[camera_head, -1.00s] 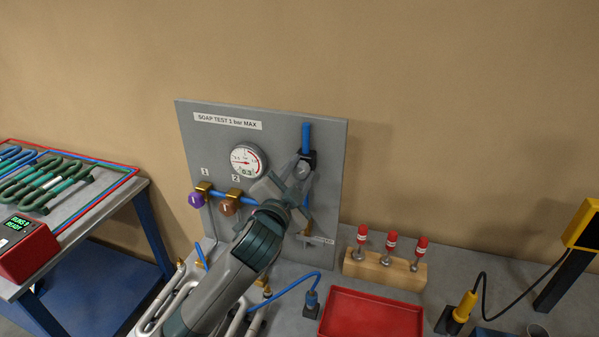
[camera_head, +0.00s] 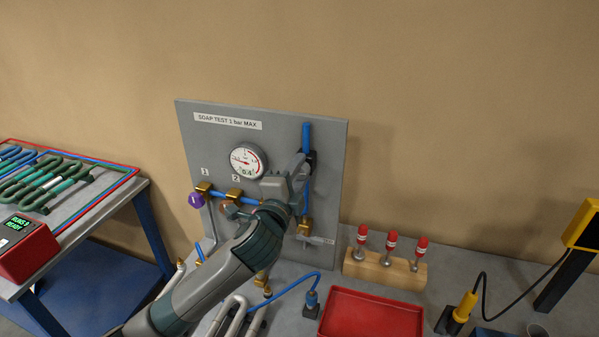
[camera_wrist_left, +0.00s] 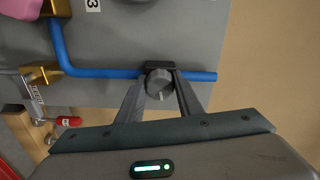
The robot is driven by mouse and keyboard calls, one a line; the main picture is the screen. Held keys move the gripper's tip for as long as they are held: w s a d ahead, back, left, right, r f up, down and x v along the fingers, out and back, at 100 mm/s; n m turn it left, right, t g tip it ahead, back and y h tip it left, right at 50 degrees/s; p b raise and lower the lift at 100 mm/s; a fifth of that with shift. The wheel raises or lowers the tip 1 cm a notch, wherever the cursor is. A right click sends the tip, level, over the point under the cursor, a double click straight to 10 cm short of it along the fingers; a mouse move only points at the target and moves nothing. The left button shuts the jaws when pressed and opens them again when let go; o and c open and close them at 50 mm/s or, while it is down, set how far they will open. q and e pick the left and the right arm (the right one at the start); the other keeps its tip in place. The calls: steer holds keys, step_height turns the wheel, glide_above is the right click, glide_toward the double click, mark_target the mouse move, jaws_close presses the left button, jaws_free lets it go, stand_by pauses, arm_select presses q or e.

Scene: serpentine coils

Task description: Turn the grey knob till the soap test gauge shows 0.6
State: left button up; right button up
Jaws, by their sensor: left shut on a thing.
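The soap test gauge (camera_head: 244,161) is a round white dial on the upright grey panel (camera_head: 190,130). Its small digits look like 0.4, though they are hard to read. The grey knob (camera_wrist_left: 158,83) sits on a black block on the blue pipe, to the right of the gauge in the head view. In the left wrist view the fingers of my left gripper (camera_wrist_left: 158,92) are shut on the knob, one on each side. My right gripper is not in view.
Purple (camera_head: 196,199) and brown knobs on brass valves stand left of my gripper. Below are a brass valve (camera_head: 305,228), a red tray (camera_head: 370,314) and a wooden block (camera_head: 385,270) with red-capped pieces. A table with coils (camera_head: 45,180) stands at left.

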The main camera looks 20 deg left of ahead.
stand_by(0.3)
arm_select(q)
steer(key=m, duration=0.3)
stand_by(0.3)
steer(key=shift+m, duration=1.3)
steer(key=o, duration=1.4)
steer(key=shift+c, duration=0.2)
steer(key=shift+f, duration=0.1)
